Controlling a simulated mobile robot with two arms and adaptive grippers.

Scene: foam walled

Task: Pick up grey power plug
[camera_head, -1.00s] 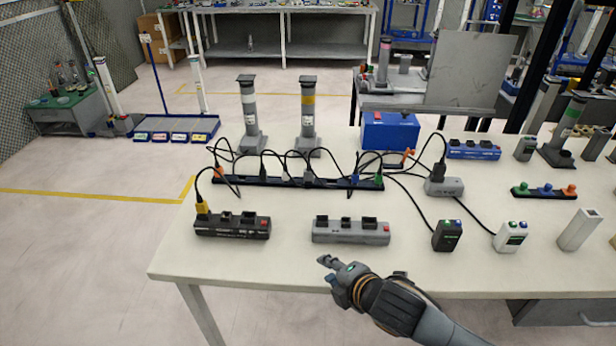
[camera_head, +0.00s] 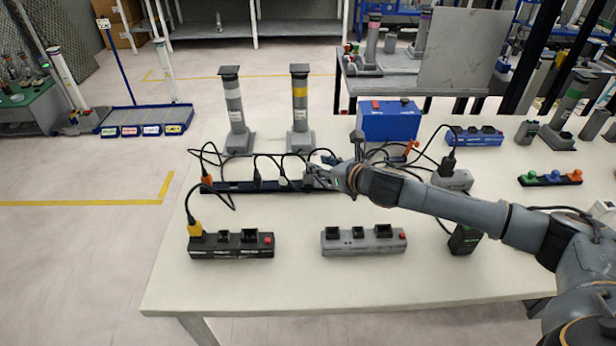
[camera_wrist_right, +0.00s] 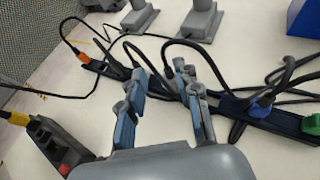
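A grey plug (camera_head: 308,181) stands in the long dark plug rack (camera_head: 235,187) on the table, beside a whitish plug (camera_head: 283,181). My right gripper (camera_head: 322,166) is over the rack, right at the grey plug and partly covering that stretch. In the right wrist view the two fingers of the right gripper (camera_wrist_right: 164,78) are spread apart. The rack and cables pass behind them, and the right finger hides part of the rack. I cannot tell whether a finger touches the plug. My left gripper is not in view.
An orange plug (camera_wrist_right: 85,58), a blue plug (camera_wrist_right: 261,107) and a green plug (camera_wrist_right: 312,108) are in the same rack, with loose cables around. A black power strip (camera_head: 231,246) and a grey power strip (camera_head: 362,241) lie in front. A blue box (camera_head: 388,121) stands behind.

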